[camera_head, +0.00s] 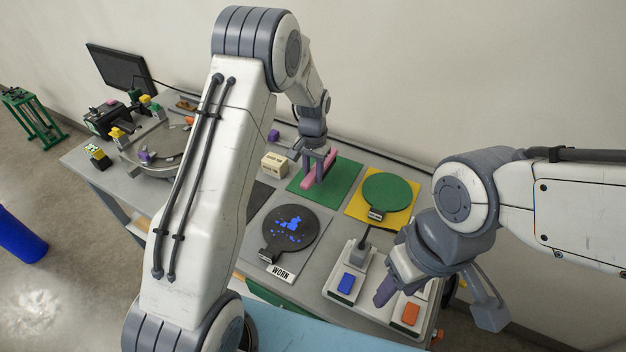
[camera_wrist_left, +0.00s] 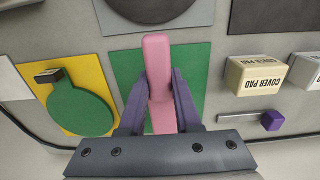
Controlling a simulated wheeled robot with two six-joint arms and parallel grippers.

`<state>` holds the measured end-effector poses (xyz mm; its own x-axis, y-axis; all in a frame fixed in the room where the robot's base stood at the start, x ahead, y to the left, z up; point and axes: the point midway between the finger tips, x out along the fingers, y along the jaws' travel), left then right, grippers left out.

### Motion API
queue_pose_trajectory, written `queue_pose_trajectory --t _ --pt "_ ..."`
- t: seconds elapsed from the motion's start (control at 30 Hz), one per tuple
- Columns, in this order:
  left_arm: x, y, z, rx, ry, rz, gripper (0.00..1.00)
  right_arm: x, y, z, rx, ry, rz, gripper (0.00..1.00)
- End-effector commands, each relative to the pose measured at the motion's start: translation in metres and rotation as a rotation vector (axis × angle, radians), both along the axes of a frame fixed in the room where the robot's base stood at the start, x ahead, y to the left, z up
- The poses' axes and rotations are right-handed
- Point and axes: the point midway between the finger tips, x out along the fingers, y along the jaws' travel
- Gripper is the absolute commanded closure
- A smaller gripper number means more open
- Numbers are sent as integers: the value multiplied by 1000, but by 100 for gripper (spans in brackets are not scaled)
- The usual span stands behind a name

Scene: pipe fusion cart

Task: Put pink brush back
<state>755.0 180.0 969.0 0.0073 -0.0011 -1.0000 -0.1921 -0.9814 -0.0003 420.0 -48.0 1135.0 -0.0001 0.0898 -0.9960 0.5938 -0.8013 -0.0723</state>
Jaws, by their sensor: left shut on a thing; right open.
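The pink brush (camera_head: 312,172) is over the green mat (camera_head: 340,180) at the back of the cart. My left gripper (camera_head: 317,157) is shut on it from above. In the left wrist view the pink brush (camera_wrist_left: 156,55) lies lengthwise between the two fingers of my left gripper (camera_wrist_left: 160,98), with the green mat (camera_wrist_left: 127,68) beneath. I cannot tell whether the brush touches the mat. My right gripper (camera_head: 388,284) is open, near the blue and orange blocks at the front right; its fingertips are partly hidden.
Right of the green mat is a yellow mat (camera_head: 405,216) with a green round pad (camera_head: 386,193). In front is a dark round pad (camera_head: 290,233) with blue marks beside a WORN label (camera_head: 281,272). A cream cover pad box (camera_head: 273,165) stands left of the green mat.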

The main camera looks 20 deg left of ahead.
Motion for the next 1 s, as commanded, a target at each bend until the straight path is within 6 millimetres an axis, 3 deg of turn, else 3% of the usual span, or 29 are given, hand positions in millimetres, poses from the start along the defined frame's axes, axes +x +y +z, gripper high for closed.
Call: queue_pose_trajectory --t 0.2,0.63,0.67,0.7,1.0 --pt "-1 0 -29 0 4 0 100 0 0 13 0 0 -1 50" --pt "-1 -1 -38 0 1 0 100 0 0 9 0 0 -1 50" --pt "-1 -1 -36 0 1 0 56 0 0 10 0 0 -1 50" --pt "-1 -1 -36 0 1 0 41 0 0 10 0 0 -1 50" --pt "-1 0 -35 0 2 0 38 0 0 10 0 0 0 50"
